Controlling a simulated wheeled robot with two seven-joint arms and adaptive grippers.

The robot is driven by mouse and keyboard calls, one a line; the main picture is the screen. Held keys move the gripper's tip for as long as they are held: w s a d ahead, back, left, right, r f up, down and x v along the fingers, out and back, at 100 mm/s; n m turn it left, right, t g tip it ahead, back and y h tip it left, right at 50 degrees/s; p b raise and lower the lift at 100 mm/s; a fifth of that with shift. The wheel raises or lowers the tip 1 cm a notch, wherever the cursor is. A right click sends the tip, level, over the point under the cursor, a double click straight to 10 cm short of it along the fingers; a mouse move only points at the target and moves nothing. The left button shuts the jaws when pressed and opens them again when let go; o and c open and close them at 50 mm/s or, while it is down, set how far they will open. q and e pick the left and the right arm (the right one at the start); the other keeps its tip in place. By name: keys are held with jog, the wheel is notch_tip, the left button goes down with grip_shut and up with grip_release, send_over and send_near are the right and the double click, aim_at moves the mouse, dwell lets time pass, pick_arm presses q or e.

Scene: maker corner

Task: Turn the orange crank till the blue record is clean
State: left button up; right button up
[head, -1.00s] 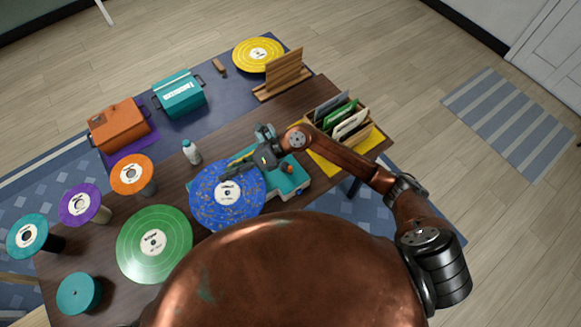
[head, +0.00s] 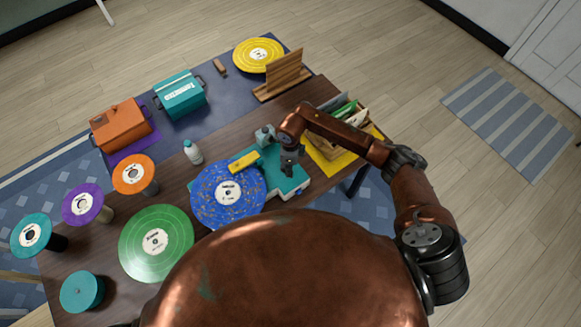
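The blue record (head: 228,206) with a white label lies at the left side of the teal cleaning machine (head: 291,186). Its surface carries many brownish specks. A yellow bar (head: 244,162) on the machine reaches over the record's upper edge. My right gripper (head: 289,168) points down over the machine, right of the yellow bar. The orange crank is not visible now; the gripper likely covers it. I cannot tell whether the fingers are open or shut, or whether they touch the crank. My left gripper is out of view.
A green record (head: 156,244) lies left of the blue one. Orange (head: 133,174), purple (head: 82,205) and teal (head: 31,234) records stand on pedestals. A white bottle (head: 193,152) stands behind the blue record. A record rack (head: 338,143) is at the right, partly behind my arm.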

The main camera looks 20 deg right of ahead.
jog(key=shift+f, duration=0.5)
jog(key=shift+c, duration=0.2)
grip_shut()
